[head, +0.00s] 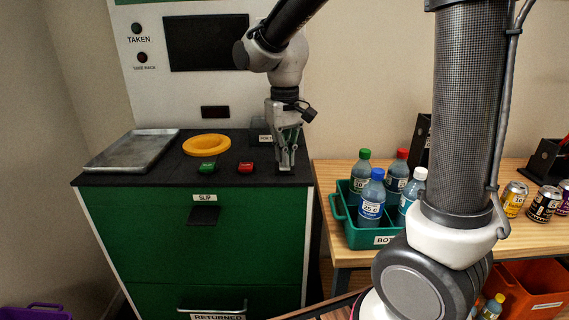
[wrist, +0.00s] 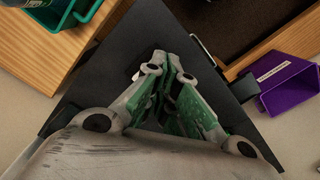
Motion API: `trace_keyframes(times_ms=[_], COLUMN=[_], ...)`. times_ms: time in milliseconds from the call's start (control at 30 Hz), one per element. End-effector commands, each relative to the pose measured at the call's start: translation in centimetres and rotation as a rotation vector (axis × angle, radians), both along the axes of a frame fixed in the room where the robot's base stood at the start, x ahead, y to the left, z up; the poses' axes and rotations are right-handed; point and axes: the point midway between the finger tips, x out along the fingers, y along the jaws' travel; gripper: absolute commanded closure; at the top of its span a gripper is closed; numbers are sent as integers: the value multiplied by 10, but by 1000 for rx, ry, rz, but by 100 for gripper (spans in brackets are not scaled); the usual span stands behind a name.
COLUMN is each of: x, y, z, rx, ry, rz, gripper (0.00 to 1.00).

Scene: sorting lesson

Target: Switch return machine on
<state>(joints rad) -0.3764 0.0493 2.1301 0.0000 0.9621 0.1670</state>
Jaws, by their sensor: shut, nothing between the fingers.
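The return machine is a green cabinet (head: 250,245) with a black top and a white back panel holding a dark screen (head: 207,42). On its top are a green button (head: 208,167), a red button (head: 246,167) and a yellow ring (head: 206,144). My gripper (head: 287,168) is shut and empty, pointing down at the right end of the black top, to the right of the red button. In the wrist view my gripper (wrist: 165,75) shows its fingers together over the dark top; what lies under the fingertips is hidden.
A metal tray (head: 132,150) lies on the top's left. A teal crate (head: 352,232) with several bottles stands on the wooden table (head: 520,235) at right, near several cans (head: 543,203). An orange bin (head: 530,290) is below. A purple bin (wrist: 288,82) shows in the wrist view.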

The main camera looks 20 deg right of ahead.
Motion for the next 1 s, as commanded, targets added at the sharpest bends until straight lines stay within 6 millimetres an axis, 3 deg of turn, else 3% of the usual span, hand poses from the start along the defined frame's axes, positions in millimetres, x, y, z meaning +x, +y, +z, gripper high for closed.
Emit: trace_keyframes(times_ms=[833, 1000], x=[0, 0], y=[0, 0], z=[-13, -8], rx=[0, 0], ry=[1, -1], rz=[0, 0], gripper=[100, 100])
